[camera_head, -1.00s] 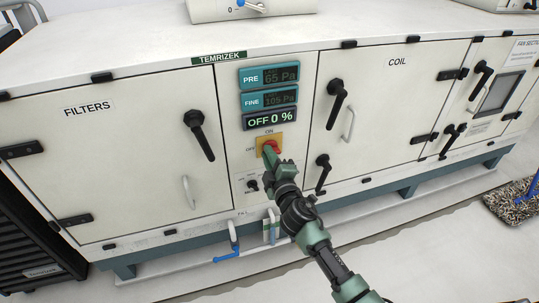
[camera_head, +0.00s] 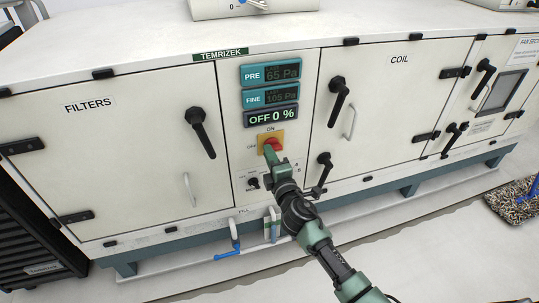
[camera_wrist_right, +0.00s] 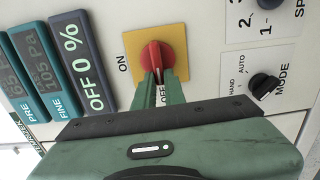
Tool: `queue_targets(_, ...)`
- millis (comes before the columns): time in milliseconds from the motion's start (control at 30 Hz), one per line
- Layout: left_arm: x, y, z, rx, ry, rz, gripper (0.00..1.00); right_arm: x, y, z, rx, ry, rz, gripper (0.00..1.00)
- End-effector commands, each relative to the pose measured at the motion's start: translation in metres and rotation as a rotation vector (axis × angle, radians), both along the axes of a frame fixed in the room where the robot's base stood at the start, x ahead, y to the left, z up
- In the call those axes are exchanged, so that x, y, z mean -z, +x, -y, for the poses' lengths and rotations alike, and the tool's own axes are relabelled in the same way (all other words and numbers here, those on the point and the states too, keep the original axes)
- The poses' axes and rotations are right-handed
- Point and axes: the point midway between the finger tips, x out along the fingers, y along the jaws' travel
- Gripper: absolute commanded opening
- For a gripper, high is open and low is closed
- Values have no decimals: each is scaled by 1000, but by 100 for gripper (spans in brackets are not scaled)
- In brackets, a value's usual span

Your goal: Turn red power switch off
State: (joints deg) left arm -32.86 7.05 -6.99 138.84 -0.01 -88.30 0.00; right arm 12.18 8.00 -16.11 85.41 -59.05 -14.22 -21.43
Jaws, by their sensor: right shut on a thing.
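The red power switch (camera_head: 272,142) is a rotary knob on a yellow square plate (camera_head: 263,136), below the displays on the white cabinet's middle panel. In the right wrist view the red knob (camera_wrist_right: 152,55) has its raised grip pointing toward the OFF label; the ON label is on the plate's left side. My right gripper (camera_head: 269,153) is at the knob from below, its green fingers (camera_wrist_right: 160,90) shut on the end of the grip. The fingers partly hide the OFF label. The display (camera_head: 270,117) reads "OFF 0 %". My left gripper is not in view.
Blue PRE and FINE pressure displays (camera_head: 270,73) sit above. A black mode knob (camera_wrist_right: 264,85) and a speed knob (camera_wrist_right: 268,3) are near the switch. Black door handles (camera_head: 200,132) stick out on both sides of the panel. Pipes with a blue valve lever (camera_head: 228,255) are below.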

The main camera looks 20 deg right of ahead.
Motion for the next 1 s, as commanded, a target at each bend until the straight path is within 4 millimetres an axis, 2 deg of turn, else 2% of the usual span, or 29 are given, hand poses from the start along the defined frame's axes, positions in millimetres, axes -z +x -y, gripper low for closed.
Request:
queue_targets(133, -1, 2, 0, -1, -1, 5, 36, 2, -1, -1, -1, -3, -3, 0)
queue_targets(200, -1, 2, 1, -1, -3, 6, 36, 2, -1, -1, -1, -3, -3, 25)
queue_targets(233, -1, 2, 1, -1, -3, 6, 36, 2, -1, -1, -1, -3, -2, 33)
queue_targets(533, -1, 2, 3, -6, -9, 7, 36, 1, -1, 0, -1, -1, -1, 33)
queue_targets(633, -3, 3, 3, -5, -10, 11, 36, 1, -7, 0, -1, -1, -2, 33)
queue_targets(700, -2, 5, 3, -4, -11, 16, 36, 1, -16, 0, -1, -1, -3, 33)
queue_targets(800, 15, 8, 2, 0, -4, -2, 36, 1, -33, 1, -1, -1, -4, 33)
queue_targets(1000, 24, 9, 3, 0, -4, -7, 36, 2, -65, 2, -1, -1, -3, 33)
